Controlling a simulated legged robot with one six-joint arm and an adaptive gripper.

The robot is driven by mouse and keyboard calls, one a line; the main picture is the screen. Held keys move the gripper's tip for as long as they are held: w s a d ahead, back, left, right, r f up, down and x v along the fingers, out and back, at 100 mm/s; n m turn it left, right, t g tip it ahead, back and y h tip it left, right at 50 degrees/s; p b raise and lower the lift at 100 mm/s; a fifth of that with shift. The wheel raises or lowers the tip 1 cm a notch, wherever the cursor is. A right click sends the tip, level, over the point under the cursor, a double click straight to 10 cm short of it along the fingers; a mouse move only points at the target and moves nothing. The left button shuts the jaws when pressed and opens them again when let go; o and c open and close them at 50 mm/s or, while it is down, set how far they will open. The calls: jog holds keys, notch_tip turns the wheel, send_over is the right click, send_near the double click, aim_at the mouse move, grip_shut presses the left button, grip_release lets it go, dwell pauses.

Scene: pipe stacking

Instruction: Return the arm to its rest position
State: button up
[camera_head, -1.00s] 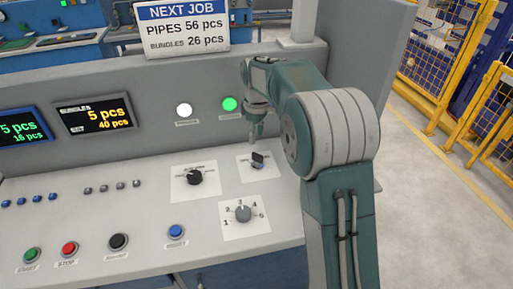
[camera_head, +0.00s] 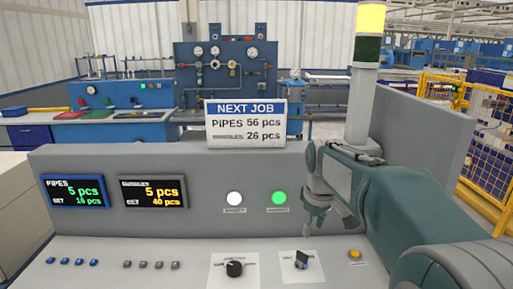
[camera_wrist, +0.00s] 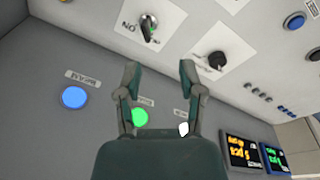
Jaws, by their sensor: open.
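My arm (camera_head: 395,215) reaches in from the right over the grey control console (camera_head: 100,240). My gripper (camera_head: 330,215) hangs in front of the console's upright panel, right of the lit green lamp (camera_head: 279,197). In the wrist view my gripper (camera_wrist: 160,80) shows two fingers spread apart with nothing between them. Beyond the fingers are a black rotary knob (camera_wrist: 216,60) and a knob with a green mark (camera_wrist: 148,27). The black knob also shows in the head view (camera_head: 235,268), left of the other knob (camera_head: 301,260).
Two displays, PIPES (camera_head: 74,191) and BUNDLES (camera_head: 152,191), sit left on the panel. A white lamp (camera_head: 234,198) is lit. A NEXT JOB sign (camera_head: 246,124) and a signal tower (camera_head: 364,80) with a yellow light stand on top. A yellow fence (camera_head: 490,150) is at right.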

jog(key=s+f+m+t, duration=0.1)
jog(key=s+m+t, duration=0.3)
jog(key=s, duration=2.1)
jog(key=m, duration=0.2)
jog(key=shift+f+m, duration=0.35)
jog(key=shift+m, duration=0.05)
